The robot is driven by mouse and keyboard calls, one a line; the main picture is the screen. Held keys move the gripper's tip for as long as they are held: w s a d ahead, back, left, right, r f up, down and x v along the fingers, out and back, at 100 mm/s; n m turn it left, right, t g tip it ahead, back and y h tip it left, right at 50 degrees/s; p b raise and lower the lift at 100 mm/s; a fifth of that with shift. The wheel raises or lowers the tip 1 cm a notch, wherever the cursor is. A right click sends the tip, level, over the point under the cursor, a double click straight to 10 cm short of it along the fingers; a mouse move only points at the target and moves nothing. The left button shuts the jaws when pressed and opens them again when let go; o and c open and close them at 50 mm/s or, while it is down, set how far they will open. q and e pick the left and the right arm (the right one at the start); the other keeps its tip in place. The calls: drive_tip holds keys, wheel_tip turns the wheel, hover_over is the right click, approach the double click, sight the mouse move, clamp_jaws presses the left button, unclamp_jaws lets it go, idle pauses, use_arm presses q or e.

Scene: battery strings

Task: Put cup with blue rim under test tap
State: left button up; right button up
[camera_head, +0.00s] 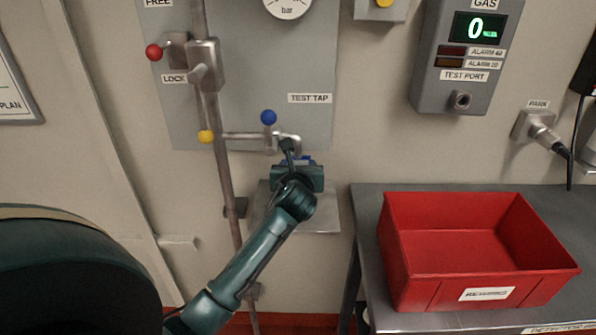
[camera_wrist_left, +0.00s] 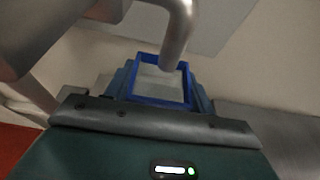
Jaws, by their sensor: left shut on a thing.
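The cup with the blue rim shows in the left wrist view (camera_wrist_left: 158,82), its square opening facing the camera. In the head view only a bit of its blue rim (camera_head: 307,160) shows behind my gripper. My left gripper (camera_head: 297,172) is shut on this cup, with fingers on both sides of it. The test tap (camera_head: 268,118) has a blue knob and a bent metal spout (camera_wrist_left: 178,35). In the wrist view the spout's end overlaps the far part of the cup's opening; the height gap cannot be told. My right gripper is out of view.
A grey metal shelf (camera_head: 322,218) sticks out from the wall below the tap. A vertical pipe (camera_head: 225,180) runs to the left of it. A red bin (camera_head: 440,275) stands on the bench (camera_head: 362,215) at the right, and a gas panel (camera_head: 430,85) hangs above.

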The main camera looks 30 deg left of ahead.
use_arm(q)
drive_tip(key=shift+w+f, duration=0.1)
drive_tip(key=shift+f, duration=0.65)
drive_tip(key=shift+f, duration=0.15)
drive_tip(key=o, duration=1)
drive_tip(key=shift+o, duration=0.2)
